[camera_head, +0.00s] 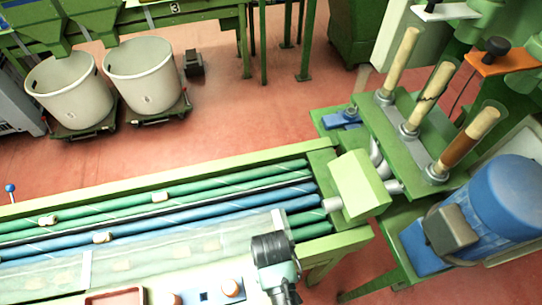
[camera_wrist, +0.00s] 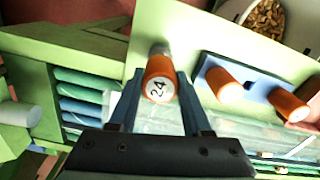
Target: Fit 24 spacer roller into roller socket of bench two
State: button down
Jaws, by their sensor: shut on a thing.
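The orange spacer roller (camera_wrist: 158,69) has a pale end face marked 24. In the wrist view it sits between the two blue fingers of my gripper (camera_wrist: 160,78), which is shut on it. A grey round part (camera_wrist: 158,48) shows just beyond the roller; I cannot tell whether it is a socket or whether the two touch. In the head view my arm (camera_head: 275,262) is over the bench's near edge, and the held roller is not clearly visible there. No bench number can be read on this bench.
Two more orange rollers (camera_wrist: 223,85) (camera_wrist: 288,105) stand in a blue holder (camera_wrist: 255,82) to the right. A bowl of corks (camera_wrist: 264,18) is beyond. The green bench (camera_head: 190,170) carries green and blue rods, partly under a clear cover (camera_head: 180,245). A blue motor (camera_head: 497,205) stands at right.

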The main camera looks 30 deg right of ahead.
jog(key=shift+f+b, duration=0.85)
jog(key=shift+f, duration=0.75)
dwell(1.1)
jog(key=shift+c, duration=1.4)
grip_release()
jog(key=shift+r, duration=0.1)
notch_tip(320, 180, up, 13)
jog(key=shift+f, duration=0.1)
jog(key=shift+s+f, duration=0.1)
